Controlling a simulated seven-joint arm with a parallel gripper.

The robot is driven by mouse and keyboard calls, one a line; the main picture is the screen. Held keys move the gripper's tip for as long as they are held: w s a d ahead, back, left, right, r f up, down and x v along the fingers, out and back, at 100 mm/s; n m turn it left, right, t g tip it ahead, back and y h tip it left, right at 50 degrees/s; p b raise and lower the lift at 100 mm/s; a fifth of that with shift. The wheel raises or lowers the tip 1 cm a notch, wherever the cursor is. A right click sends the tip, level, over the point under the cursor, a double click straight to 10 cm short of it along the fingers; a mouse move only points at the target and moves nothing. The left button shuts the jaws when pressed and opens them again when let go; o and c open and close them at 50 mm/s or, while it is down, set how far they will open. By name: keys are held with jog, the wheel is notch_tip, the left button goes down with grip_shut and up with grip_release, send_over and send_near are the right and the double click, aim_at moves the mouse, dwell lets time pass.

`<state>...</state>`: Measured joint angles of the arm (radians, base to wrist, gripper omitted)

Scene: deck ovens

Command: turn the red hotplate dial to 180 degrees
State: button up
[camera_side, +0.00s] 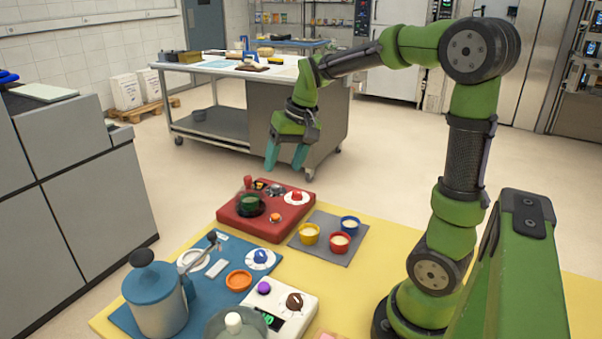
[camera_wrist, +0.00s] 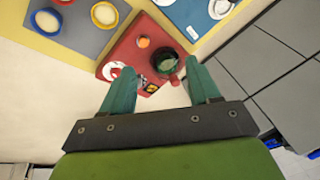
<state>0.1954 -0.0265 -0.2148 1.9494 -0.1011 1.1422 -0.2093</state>
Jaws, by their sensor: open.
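The red hotplate (camera_side: 238,222) sits at the far end of the yellow table. Its red dial (camera_side: 297,197) stands on a white round plate at the hotplate's right corner in the side view. In the wrist view the red dial (camera_wrist: 113,71) is just left of one fingertip; its pointer setting is too small to read. A dark green-filled pot (camera_side: 250,204) with a red handle stands on the hotplate. My gripper (camera_side: 286,157) is open and empty, with teal fingers pointing down, well above the hotplate's far side. The fingers (camera_wrist: 160,72) also show in the wrist view.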

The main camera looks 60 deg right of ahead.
aim_at(297, 192)
jog(key=shift+w+d+f+n+g, duration=0.5)
jog(key=shift+w+d+g, duration=0.7)
jog(key=shift+d, duration=2.8)
jog(key=shift+w+d+f+n+g, duration=0.5)
jog(key=shift+w+d, duration=1.2)
jog(key=shift+d, duration=2.25)
jog(key=shift+h, duration=0.4)
notch_tip(297, 192, down, 16)
jog(key=shift+f, duration=0.1)
jog(key=c, duration=1)
